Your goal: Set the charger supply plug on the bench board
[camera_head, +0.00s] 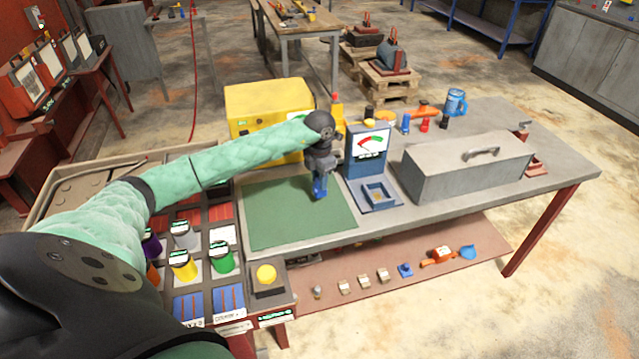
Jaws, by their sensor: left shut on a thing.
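My left gripper (320,176) comes in from the left, pointing down over the far right part of the green bench board (285,220). It is shut on a small blue plug (320,190), which I take to be the charger supply plug. The plug's lower end shows below the fingers. I cannot tell whether it touches the board or hangs just above it. The rest of the board is bare. My right gripper is not in view.
A yellow box (262,105) stands behind the board. A blue gauge unit (366,150) and a small blue tray (376,194) stand to its right, then a grey lidded toolbox (465,170). A compartment tray with colored cans (183,266) lies left.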

